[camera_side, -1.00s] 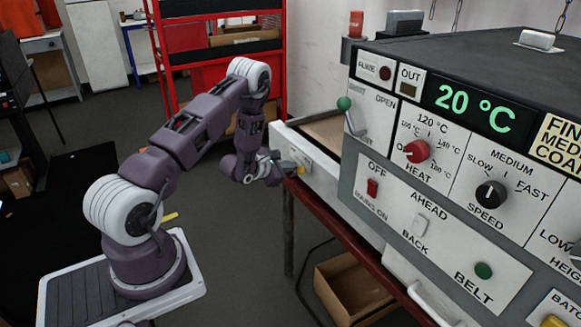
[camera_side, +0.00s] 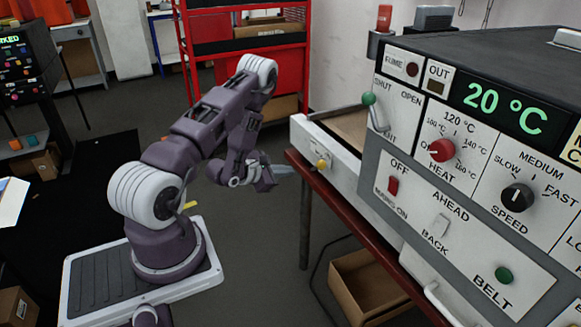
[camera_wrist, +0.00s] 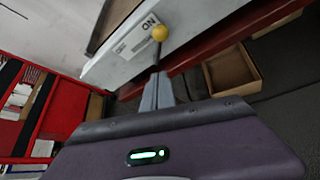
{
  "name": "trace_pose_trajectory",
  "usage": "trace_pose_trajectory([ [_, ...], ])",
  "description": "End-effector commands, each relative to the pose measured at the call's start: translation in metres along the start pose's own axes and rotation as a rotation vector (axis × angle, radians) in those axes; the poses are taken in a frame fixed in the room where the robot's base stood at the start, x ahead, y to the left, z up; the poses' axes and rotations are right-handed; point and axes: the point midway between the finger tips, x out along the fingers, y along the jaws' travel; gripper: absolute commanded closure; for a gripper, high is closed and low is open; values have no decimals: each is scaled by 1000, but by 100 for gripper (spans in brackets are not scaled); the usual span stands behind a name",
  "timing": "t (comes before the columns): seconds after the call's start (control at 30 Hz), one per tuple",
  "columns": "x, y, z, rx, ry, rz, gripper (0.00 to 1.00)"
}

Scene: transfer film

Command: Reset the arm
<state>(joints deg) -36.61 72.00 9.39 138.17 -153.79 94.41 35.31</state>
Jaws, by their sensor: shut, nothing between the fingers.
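My gripper (camera_side: 284,171) is shut and empty. In the side view it is in the air, left of a white machine front, with a small gap to the yellow knob (camera_side: 322,165) on that front. In the wrist view the closed grey fingers (camera_wrist: 158,82) point up the picture at the yellow knob (camera_wrist: 160,33). A dark stem shows between the fingertips and the knob. My arm is bent at the elbow, with the forearm angled down.
The control panel (camera_side: 440,228) has a "20 °C" display, a red heat knob (camera_side: 442,150), a black speed knob (camera_side: 517,197) and a green-balled lever (camera_side: 369,98). An open cardboard box (camera_side: 372,310) is below the machine. A red shelf (camera_side: 290,60) stands behind.

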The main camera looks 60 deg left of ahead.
Motion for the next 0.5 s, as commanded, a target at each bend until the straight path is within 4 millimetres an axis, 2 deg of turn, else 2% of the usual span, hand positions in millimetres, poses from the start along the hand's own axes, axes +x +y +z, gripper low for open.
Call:
trace_pose_trajectory([
  [0.2,0,0,0,1,0,0,100],
  [0.27,2,0,6,4,-15,-8,100],
  [0.37,10,-10,52,34,-128,-88,100],
  [0.43,11,-26,112,90,-273,-199,100],
  [0.5,0,-49,176,176,-429,-332,100],
])
